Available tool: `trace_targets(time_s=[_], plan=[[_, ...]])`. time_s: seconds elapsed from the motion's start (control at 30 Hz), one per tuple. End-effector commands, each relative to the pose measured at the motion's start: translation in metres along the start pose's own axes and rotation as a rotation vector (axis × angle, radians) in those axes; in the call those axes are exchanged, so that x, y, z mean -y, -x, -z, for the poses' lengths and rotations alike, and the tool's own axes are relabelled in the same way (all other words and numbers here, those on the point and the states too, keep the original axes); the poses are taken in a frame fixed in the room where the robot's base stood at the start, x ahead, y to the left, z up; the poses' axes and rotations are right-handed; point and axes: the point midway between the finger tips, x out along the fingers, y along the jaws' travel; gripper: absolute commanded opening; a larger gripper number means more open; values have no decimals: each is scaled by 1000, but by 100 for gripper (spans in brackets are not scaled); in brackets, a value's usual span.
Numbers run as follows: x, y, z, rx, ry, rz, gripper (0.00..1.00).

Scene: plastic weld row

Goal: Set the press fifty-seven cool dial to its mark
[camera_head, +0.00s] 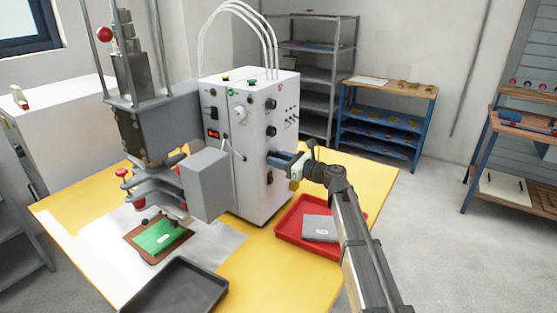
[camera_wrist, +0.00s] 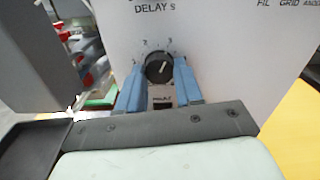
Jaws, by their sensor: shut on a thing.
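The white press cabinet (camera_head: 262,190) stands on the yellow table. My gripper (camera_head: 272,157) reaches its right-hand face from the right. In the wrist view, a round black dial (camera_wrist: 158,68) with a white pointer line sits between my gripper's two blue fingers (camera_wrist: 160,76), which are shut on it from both sides. The pointer line leans slightly right of straight up. Small scale marks (camera_wrist: 150,43) surround the dial, too small to read. "DELAY S" is printed above it; a small label below is unreadable. In the head view my fingers hide this dial.
Other black dials (camera_head: 271,131) sit above on the same face. A red tray (camera_head: 285,239) with a grey block stands below my arm. A dark tray (camera_head: 172,290) lies at the table's front. The press head (camera_head: 155,120) is left of the cabinet.

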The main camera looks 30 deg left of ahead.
Motion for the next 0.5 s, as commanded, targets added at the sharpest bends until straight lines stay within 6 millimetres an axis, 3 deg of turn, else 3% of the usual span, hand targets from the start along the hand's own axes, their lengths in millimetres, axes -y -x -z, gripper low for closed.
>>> trace_targets(time_s=[0.17,0.5], plan=[[0,0,0,0,0,0,5],[0,0,0,0,61,0,5]])
